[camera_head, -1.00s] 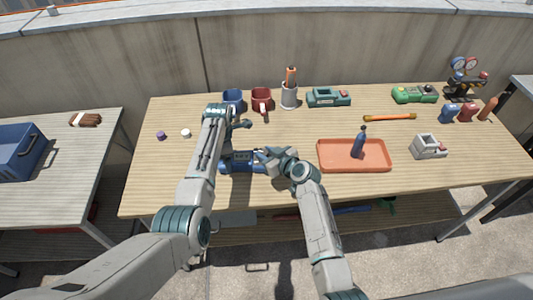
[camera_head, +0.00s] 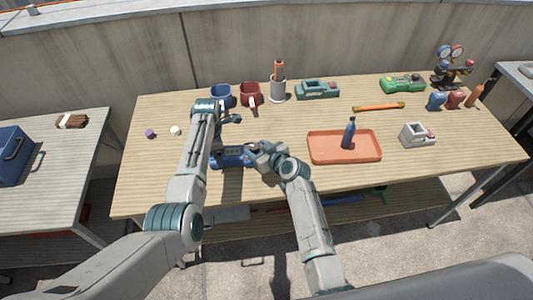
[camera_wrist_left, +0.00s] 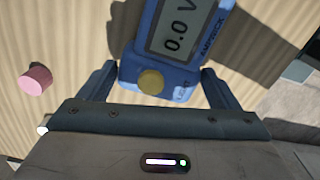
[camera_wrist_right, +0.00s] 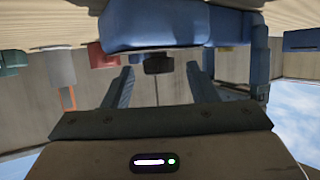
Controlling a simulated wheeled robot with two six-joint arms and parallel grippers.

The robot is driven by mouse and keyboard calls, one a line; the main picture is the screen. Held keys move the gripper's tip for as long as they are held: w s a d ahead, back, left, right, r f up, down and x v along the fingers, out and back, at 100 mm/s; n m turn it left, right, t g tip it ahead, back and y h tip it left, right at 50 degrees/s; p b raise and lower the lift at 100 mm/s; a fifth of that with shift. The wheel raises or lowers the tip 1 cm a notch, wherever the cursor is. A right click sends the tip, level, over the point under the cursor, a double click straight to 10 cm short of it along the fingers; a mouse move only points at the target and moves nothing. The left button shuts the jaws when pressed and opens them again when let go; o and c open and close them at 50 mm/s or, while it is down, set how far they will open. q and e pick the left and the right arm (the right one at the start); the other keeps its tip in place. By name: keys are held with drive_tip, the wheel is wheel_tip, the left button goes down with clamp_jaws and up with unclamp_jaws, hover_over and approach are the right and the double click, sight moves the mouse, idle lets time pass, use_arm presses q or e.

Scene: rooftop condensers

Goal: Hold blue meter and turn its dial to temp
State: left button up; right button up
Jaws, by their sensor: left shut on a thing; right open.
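The blue meter (camera_head: 233,157) is near the table's front edge, left of the tray. My right gripper (camera_head: 257,150) is open at the meter's right side. In the right wrist view the meter (camera_wrist_right: 150,27) lies just beyond the open fingers (camera_wrist_right: 160,70). A dark knob (camera_wrist_right: 158,64), perhaps the dial, sits between their tips, apart from both.
An orange tray (camera_head: 320,158) with a dark blue bottle (camera_head: 349,135) is to the right. A purple cap (camera_head: 150,133) and a white cap (camera_head: 175,130) lie left.

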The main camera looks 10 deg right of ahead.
drive_tip(key=v, duration=1.1)
drive_tip(key=w+n+g, duration=0.1)
drive_tip(key=w+n, duration=0.1)
drive_tip(key=w+a+n+g, duration=0.1)
drive_tip(key=w+n+g, duration=0.1)
drive_tip(key=w, duration=0.1)
drive_tip(key=w+a+n+g, duration=0.1)
drive_tip(key=w+n+g, duration=0.1)
drive_tip(key=shift+w+a+f, duration=0.1)
drive_tip(key=shift+w+a, duration=0.05)
drive_tip(key=shift+a, duration=0.1)
drive_tip(key=w+r+n+g, duration=0.2)
drive_tip(key=n, duration=0.1)
drive_tip(key=shift+w+d+g, duration=0.1)
drive_tip(key=shift+g, duration=0.3)
wheel_tip(320, 180, up, 6)
drive_tip(key=w+d+n+g+h, duration=0.2)
drive_tip(key=n+g, duration=0.2)
drive_tip(key=x, duration=1.2)
drive_tip(key=shift+s+f, duration=0.15)
drive_tip(key=shift+s, duration=0.05)
